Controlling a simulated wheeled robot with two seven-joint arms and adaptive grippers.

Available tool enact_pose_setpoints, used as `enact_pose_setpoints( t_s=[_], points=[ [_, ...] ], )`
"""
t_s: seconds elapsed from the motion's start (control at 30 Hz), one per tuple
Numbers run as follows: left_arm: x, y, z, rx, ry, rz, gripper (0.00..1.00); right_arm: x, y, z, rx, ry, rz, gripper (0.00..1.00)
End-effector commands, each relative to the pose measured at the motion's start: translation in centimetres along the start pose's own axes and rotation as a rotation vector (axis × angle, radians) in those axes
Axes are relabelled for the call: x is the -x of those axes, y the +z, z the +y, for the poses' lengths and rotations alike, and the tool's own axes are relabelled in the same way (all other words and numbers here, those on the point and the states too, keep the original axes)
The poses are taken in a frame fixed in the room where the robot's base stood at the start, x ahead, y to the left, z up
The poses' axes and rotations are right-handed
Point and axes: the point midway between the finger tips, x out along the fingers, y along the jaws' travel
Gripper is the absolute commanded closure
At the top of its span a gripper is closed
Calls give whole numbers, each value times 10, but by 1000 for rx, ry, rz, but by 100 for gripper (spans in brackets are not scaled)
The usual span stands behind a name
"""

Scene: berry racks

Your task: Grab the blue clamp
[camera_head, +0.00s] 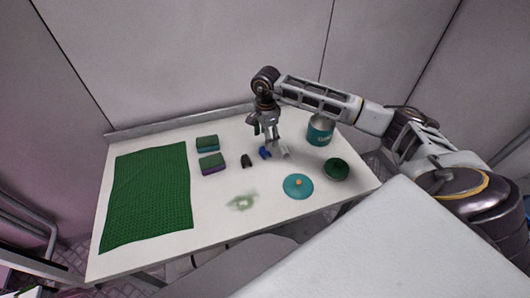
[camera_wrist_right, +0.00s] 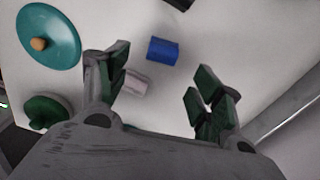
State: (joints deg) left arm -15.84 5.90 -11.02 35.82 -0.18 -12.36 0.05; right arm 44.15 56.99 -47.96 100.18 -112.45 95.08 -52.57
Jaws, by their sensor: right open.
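The blue clamp (camera_head: 265,153) lies on the white table, just below my right gripper (camera_head: 265,132) in the head view. In the right wrist view the blue clamp (camera_wrist_right: 162,50) shows as a small blue block ahead of the fingers, nearer the left one. My right gripper (camera_wrist_right: 162,92) is open and empty, with its green-padded fingers spread. A whitish clamp (camera_wrist_right: 137,83) lies close to the blue one, beside the left finger. It also shows in the head view (camera_head: 284,152). My left gripper is not in view.
A black clamp (camera_head: 246,161) lies left of the blue one. Two sponges (camera_head: 212,163) (camera_head: 207,143), a green mat (camera_head: 148,197), a teal lid (camera_head: 298,186), a dark green round thing (camera_head: 337,169) and a teal can (camera_head: 320,131) stand around. The front middle holds a greenish smear (camera_head: 242,202).

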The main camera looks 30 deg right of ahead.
Motion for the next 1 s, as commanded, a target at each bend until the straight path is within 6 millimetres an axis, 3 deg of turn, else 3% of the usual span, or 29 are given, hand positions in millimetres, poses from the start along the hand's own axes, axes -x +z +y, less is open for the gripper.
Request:
enact_pose_setpoints(
  t_s=[0.2, 0.47, 0.73, 1.0],
  points=[
    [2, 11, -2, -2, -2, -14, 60, -14, 0, 0, 0, -1, 1, 34],
    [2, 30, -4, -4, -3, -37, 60, -15, 0, 0, 0, -1, 1, 34],
    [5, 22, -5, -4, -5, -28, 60, -24, 1, 0, -1, 2, 0, 34],
    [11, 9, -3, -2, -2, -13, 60, -53, 2, -3, -1, 1, 1, 34]
  ],
)
